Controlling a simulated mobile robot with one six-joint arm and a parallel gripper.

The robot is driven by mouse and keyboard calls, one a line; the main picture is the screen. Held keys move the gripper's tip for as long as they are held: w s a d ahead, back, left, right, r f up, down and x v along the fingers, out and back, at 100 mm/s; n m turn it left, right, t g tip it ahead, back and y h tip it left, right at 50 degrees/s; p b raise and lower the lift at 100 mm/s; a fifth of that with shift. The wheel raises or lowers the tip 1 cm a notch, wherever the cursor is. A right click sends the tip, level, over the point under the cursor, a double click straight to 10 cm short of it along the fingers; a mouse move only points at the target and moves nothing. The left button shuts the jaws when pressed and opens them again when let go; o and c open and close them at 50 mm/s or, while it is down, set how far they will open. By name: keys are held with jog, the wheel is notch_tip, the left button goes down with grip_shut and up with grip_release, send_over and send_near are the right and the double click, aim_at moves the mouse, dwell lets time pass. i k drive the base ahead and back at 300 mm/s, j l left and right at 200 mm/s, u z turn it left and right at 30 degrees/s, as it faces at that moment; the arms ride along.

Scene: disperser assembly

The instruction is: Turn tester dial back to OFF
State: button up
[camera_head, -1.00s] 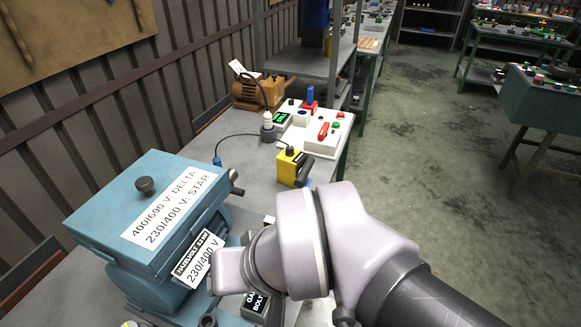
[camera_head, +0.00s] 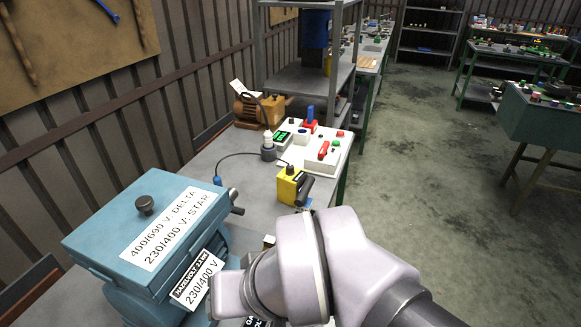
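A small yellow box (camera_head: 287,186), which looks like the tester, stands on the bench just beyond my arm. A small dark knob (camera_head: 290,170) is on its top, and a dark handle-like part (camera_head: 305,190) is at its right side. The knob's setting is too small to read. My pale wrist and dark forearm fill the lower middle and right, in front of the bench. My gripper's fingertips are not visible, so I cannot tell whether it is open or what it touches.
A blue motor with a terminal box (camera_head: 100,240) stands at left, labelled 230/400 V. A white panel (camera_head: 325,158) with a green display and red parts lies behind the yellow box. An orange-brown motor (camera_head: 250,110) and shelves (camera_head: 285,60) stand farther back. Open floor (camera_head: 410,150) is at right.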

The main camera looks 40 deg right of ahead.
aim_at(289, 171)
jog(key=i+l, duration=0.15)
jog(key=l, duration=0.2)
jog(key=i+l, duration=0.15)
jog(key=l, duration=0.2)
jog(key=i+l, duration=0.15)
jog(key=l, duration=0.2)
jog(key=i+l, duration=0.15)
jog(key=l, duration=0.2)
jog(key=i+l, duration=0.15)
jog(key=l, duration=0.25)
jog(key=i+l, duration=0.15)
jog(key=l, duration=0.2)
jog(key=i+l, duration=0.15)
jog(key=l, duration=0.2)
jog(key=i+l+u, duration=0.1)
jog(key=l, duration=0.25)
